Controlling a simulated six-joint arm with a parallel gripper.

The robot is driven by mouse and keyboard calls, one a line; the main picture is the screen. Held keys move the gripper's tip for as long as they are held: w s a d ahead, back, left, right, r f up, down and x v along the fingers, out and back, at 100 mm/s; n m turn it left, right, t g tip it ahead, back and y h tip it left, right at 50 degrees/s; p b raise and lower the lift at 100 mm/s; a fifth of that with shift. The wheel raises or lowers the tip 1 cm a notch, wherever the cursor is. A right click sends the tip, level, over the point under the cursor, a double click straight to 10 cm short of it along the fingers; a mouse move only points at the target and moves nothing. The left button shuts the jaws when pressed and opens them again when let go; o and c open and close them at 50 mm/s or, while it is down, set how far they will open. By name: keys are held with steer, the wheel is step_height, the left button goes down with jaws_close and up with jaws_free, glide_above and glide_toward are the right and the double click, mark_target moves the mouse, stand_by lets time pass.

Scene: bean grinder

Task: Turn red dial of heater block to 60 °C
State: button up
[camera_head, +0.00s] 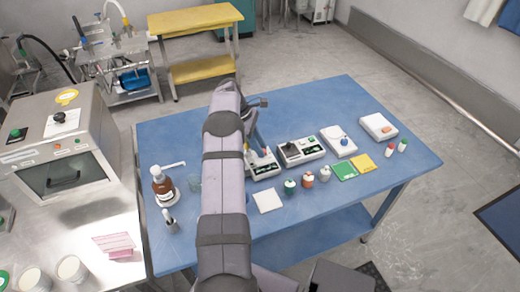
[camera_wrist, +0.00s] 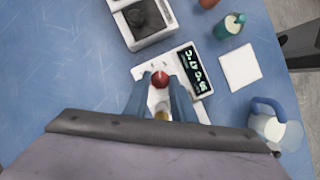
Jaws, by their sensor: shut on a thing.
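The heater block is a white unit (camera_wrist: 194,92) with a dark display (camera_wrist: 192,68), in the middle of the wrist view. Its red dial (camera_wrist: 160,77) sits between my two blue fingertips. My gripper (camera_wrist: 160,84) is shut on the red dial from above. The display shows bright digits that are turned and too small to read surely. In the head view the heater block (camera_head: 264,171) stands on the blue table just right of my arm. My gripper (camera_head: 257,150) is over it there, and the dial is hardly visible.
A white unit with a black top (camera_head: 301,151) stands close to the right of the heater block. A brown bottle (camera_head: 162,184) stands left of my arm. The front right of the table is clear.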

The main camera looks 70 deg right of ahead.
steer(key=shift+d+m+y+b, duration=0.25)
steer(key=shift+m+y+b, duration=0.15)
steer(key=shift+m, duration=0.9)
steer(key=shift+m+y, duration=0.3)
steer(key=shift+a, duration=0.1)
steer(key=o, duration=1.1)
steer(key=shift+c, duration=0.2)
step_height(320, 180, up, 10)
steer(key=p, duration=0.7)
steer(key=shift+a, duration=0.1)
